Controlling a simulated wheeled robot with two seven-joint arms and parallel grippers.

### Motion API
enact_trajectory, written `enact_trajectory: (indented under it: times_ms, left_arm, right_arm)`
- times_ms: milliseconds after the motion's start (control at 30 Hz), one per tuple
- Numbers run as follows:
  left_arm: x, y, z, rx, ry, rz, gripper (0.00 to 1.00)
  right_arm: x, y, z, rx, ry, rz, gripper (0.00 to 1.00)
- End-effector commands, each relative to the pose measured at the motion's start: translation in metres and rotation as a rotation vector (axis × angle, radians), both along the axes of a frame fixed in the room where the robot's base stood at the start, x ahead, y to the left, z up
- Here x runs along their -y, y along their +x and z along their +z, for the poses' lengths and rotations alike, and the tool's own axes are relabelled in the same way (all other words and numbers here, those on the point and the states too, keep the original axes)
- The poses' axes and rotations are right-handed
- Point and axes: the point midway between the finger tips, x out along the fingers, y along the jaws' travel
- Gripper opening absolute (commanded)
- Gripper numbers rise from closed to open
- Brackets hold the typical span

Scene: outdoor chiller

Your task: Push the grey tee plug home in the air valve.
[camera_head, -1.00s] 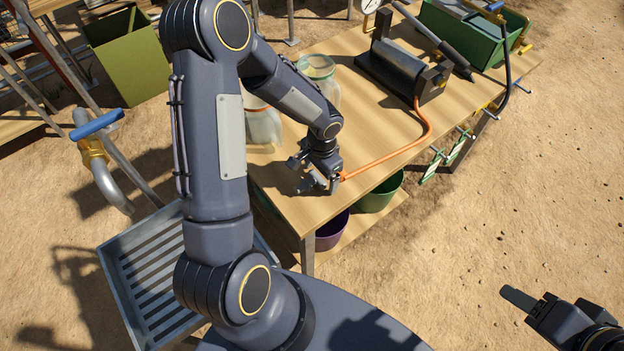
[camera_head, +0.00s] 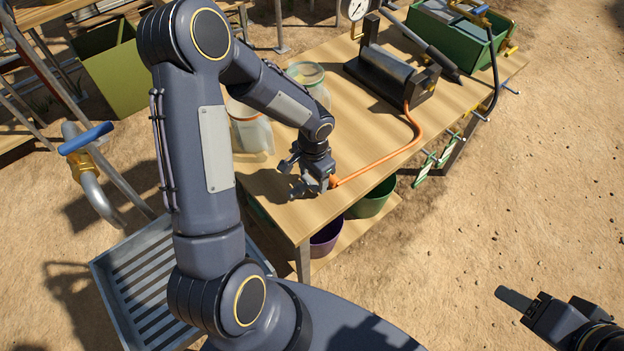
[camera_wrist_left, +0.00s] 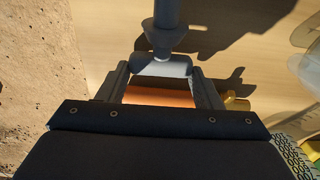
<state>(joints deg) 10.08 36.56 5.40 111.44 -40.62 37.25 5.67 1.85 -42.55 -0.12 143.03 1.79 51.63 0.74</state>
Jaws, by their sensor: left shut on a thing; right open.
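My left gripper (camera_head: 292,179) is low over the near corner of the wooden table; it also shows in the left wrist view (camera_wrist_left: 160,72). Its fingers are shut on the light grey crossbar of the tee plug (camera_wrist_left: 163,66). A grey-blue stem with a flared collar (camera_wrist_left: 165,40) extends from the crossbar towards the top of that view. I cannot tell which part is the air valve, or how deep the plug sits. In the head view the plug is too small to make out. My right gripper (camera_head: 516,299) is open and empty over the sand.
An orange hose (camera_head: 400,149) runs from a black pump (camera_head: 392,75) to beside my left gripper. Glass jars (camera_head: 309,80) stand behind my left forearm. A green toolbox (camera_head: 450,40) is at the back. Buckets (camera_head: 373,197) stand under the table. A slatted metal tray (camera_head: 118,262) is left.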

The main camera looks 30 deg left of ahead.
Motion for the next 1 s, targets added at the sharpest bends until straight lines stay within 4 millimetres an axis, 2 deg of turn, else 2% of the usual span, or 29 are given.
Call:
enact_trajectory:
  times_ms: [100, 333, 500, 700, 1000]
  left_arm:
    - [0.003, -0.002, 0.021, 0.007, -0.001, -0.002, 0.36]
    - [0.039, -0.033, 0.075, 0.009, -0.001, -0.006, 0.36]
    - [0.071, -0.061, 0.092, 0.007, -0.002, -0.008, 0.36]
    - [0.096, -0.083, 0.108, 0.004, -0.002, -0.005, 0.36]
    - [0.106, -0.093, 0.115, 0.0, 0.0, -0.001, 0.36]
  right_arm:
    - [0.0, 0.0, -0.004, 0.0, 0.0, 0.0, 0.52]
    - [0.0, 0.0, -0.019, 0.0, 0.0, 0.0, 0.52]
    - [0.0, 0.0, -0.031, 0.0, 0.0, 0.0, 0.52]
    - [0.0, 0.0, -0.038, 0.0, 0.0, 0.0, 0.52]
    - [0.0, 0.0, -0.039, 0.0, 0.0, 0.0, 0.52]
